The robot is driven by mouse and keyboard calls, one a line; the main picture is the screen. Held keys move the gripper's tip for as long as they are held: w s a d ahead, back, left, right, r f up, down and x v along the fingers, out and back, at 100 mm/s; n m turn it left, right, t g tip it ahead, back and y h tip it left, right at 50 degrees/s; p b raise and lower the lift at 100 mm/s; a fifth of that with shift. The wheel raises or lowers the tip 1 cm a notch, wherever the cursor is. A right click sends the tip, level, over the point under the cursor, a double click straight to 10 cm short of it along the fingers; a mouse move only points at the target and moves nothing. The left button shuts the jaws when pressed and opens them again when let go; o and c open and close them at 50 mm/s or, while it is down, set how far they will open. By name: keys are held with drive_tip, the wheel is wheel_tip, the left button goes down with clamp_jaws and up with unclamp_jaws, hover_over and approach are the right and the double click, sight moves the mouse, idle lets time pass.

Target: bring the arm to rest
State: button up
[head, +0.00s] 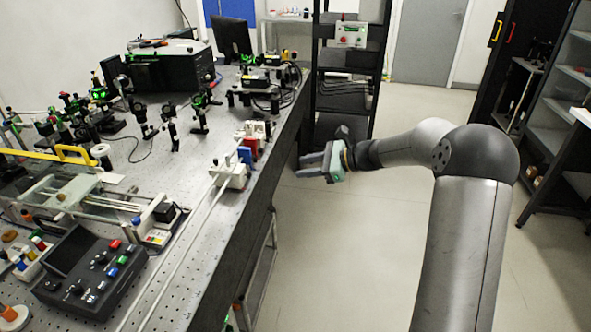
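My gripper (311,166) is in the middle of the head view, at the end of my arm, which reaches in from the lower right and bends left. It hangs over the floor gap just right of the bench edge. Its two grey fingers point left toward the bench and are spread apart, with nothing visible between them. The gripper appears clear of the bench and of the things on it.
The optical bench (192,190) fills the left, with optics mounts, a control box (90,270) and white blocks (232,175) near its edge. A black shelf rack (345,95) stands behind my gripper. Open floor (365,240) lies below and right.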

drive_tip(key=shift+d, duration=0.1)
drive_tip(key=s+a+n+g+h, duration=0.2)
drive_tip(key=s+n+h, duration=0.15)
drive_tip(key=s, duration=0.55)
drive_tip(key=s+a+n+g+h, duration=0.1)
drive_tip(key=s+n+g+h, duration=0.1)
drive_tip(key=s+n, duration=0.5)
drive_tip(key=s+d+f+n+h, duration=0.1)
drive_tip(key=s+d+n+h, duration=0.2)
drive_tip(key=s, duration=0.9)
drive_tip(key=s+d+f+n+h, duration=0.1)
drive_tip(key=s+d+n+h, duration=0.3)
drive_tip(key=s, duration=0.8)
drive_tip(key=shift+d+f+n, duration=0.3)
drive_tip(key=shift+d+n, duration=0.05)
drive_tip(key=shift+n, duration=0.8)
